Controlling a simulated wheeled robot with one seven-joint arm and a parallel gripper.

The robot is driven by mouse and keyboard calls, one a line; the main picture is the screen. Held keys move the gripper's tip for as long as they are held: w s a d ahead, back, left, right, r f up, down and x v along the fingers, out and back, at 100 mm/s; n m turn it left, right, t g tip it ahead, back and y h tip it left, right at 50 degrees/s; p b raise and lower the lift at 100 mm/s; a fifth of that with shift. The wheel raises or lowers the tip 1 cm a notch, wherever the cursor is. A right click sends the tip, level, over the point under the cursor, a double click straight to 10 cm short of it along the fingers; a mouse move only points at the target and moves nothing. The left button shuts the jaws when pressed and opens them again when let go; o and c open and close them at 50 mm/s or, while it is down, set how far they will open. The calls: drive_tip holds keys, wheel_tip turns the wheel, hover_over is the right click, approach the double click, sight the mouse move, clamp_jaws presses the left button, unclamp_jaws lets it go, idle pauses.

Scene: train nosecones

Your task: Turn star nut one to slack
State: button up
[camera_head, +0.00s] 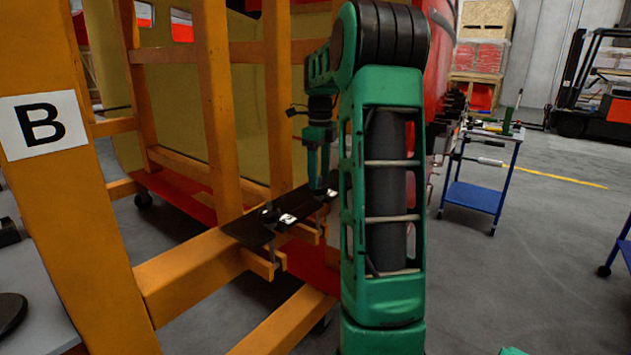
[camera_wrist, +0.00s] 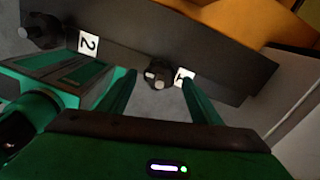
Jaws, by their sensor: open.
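Star nut one is a dark knob (camera_wrist: 157,74) beside the white label "1" (camera_wrist: 183,77) on a dark plate (camera_wrist: 220,75) in the wrist view. My gripper (camera_wrist: 159,84) is open, and its two green fingers show on either side of this nut in the picture. I cannot tell whether they touch it. In the head view my gripper (camera_head: 318,183) points down over the far end of the plate (camera_head: 248,231) and hides most of nut one. A second dark knob (camera_wrist: 40,30) sits beside the label "2" (camera_wrist: 88,43), left of my gripper.
An orange frame (camera_head: 210,262) carries the plate, with uprights close around my arm. A large post with a "B" sign (camera_head: 42,125) stands at the left. A blue cart (camera_head: 475,195) and a forklift (camera_head: 590,110) stand at the right, with open floor between.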

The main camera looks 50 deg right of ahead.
drive_tip(key=shift+f, duration=0.8)
drive_tip(key=shift+c, duration=0.2)
drive_tip(key=c, duration=1)
